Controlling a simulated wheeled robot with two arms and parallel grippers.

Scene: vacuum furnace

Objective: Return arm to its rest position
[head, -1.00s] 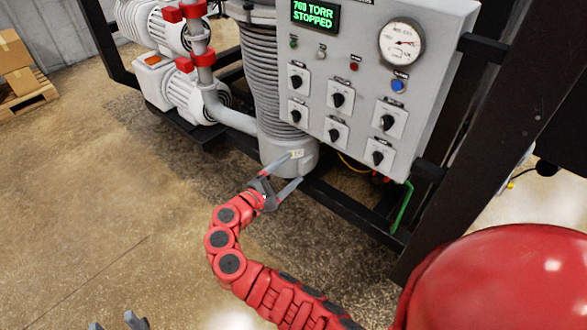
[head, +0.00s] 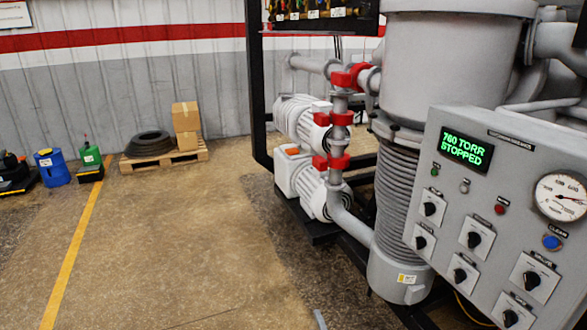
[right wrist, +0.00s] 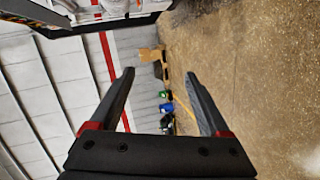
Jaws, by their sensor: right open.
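My right gripper (right wrist: 159,75) is open in the right wrist view, with two dark fingers apart and nothing between them. Beyond its fingers are the wall and the floor, tipped sideways. In the head view only a grey fingertip (head: 320,319) shows at the bottom edge, probably of my right gripper; the rest of the arm is out of frame. My left gripper is not in view. The control panel (head: 488,150) of the vacuum furnace stands at the right, and its green display (head: 466,152) reads 760 TORR STOPPED.
White pumps (head: 311,170) and a ribbed grey column (head: 397,197) stand beside the panel. A blue container (head: 52,167) is farther left. The floor (head: 180,240) at centre left is clear.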

